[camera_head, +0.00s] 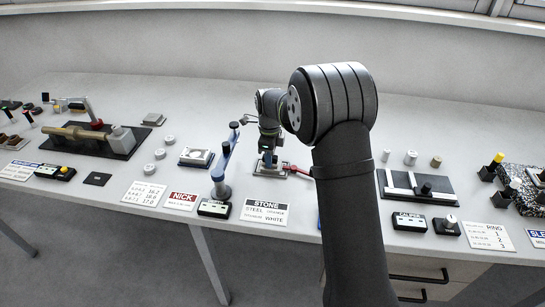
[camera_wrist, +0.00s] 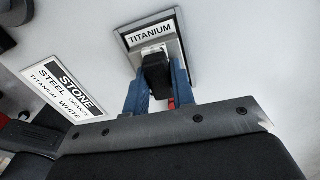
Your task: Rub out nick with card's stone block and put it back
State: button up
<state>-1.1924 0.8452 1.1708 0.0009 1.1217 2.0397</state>
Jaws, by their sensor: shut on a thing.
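My gripper (camera_wrist: 155,85) has blue fingers and is shut on a dark-handled block (camera_wrist: 157,74) with a whitish end, which looks like the white stone. The block is at a grey plate labelled TITANIUM (camera_wrist: 178,25); I cannot tell if it touches. In the head view my gripper (camera_head: 268,157) is low over the table behind the STONE card, and my arm hides part of that area. The STONE card (camera_head: 266,213) reads steel orange, titanium white; it also shows in the wrist view (camera_wrist: 62,88). The NICK card (camera_head: 180,200) lies to its left. No nick is discernible.
A blue upright stand (camera_head: 222,175) is close left of my gripper. A square pad with a round part (camera_head: 196,157) lies farther left. A dark tray with a brass-coloured shaft (camera_head: 85,134) is at the left. The caliper tray (camera_head: 415,187) is right of my arm.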

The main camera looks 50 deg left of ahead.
aim_at(278, 162)
jog(key=shift+s+a, duration=0.6)
jog(key=shift+w+d, duration=0.85)
jog(key=shift+w+d, duration=0.75)
jog(key=shift+r, duration=3.5)
